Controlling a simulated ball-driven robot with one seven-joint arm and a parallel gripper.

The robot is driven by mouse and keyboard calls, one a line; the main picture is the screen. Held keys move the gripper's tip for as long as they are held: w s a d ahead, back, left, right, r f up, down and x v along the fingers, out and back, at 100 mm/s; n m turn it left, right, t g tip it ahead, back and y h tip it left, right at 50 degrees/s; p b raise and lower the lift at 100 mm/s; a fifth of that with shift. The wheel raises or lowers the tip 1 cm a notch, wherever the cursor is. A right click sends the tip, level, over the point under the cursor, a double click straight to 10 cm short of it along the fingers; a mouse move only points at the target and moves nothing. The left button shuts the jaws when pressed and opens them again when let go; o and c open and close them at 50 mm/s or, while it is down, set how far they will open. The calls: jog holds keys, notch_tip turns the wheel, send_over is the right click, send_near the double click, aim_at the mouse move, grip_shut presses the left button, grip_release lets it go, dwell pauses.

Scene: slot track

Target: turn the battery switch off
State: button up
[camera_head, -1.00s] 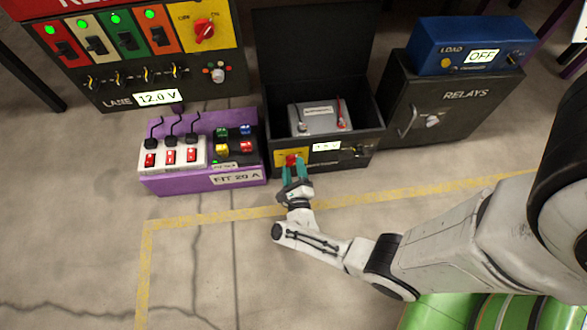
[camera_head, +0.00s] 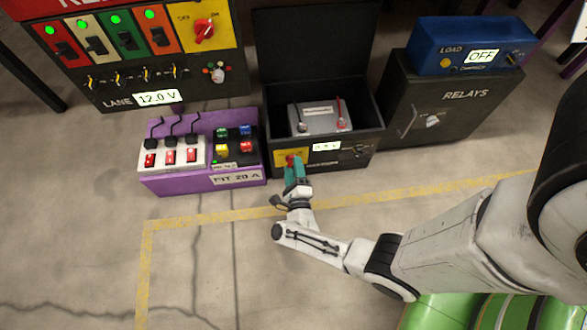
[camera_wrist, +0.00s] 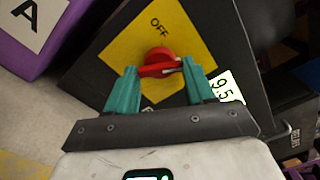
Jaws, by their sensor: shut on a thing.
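The red battery switch knob (camera_wrist: 160,62) sits on a yellow plate (camera_wrist: 125,52) marked OFF on the front of the black battery box. In the head view the knob (camera_head: 292,160) is partly covered by my gripper (camera_head: 295,171). My gripper's teal fingers (camera_wrist: 157,82) are shut on the knob's handle, one on each side. In the wrist view the handle lies nearly crosswise between the fingertips, and the OFF word is above the knob. Other marks on the plate are hidden. The black box (camera_head: 374,115) stands open with a grey battery (camera_head: 318,118) inside.
A purple switch unit (camera_head: 160,185) stands close on the left. A dark RELAYS cabinet (camera_head: 465,115) with a blue LOAD box (camera_head: 440,45) on it stands right. The lane panel (camera_head: 120,92) is behind left. Floor in front is clear.

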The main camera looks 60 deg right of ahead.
jog(key=n, duration=1.1)
jog(key=shift+n, duration=1.8)
jog(key=o, duration=1)
jog(key=shift+o, duration=0.2)
jog(key=p+v, duration=0.2)
jog(key=v, duration=0.9)
jog(key=shift+d, duration=0.1)
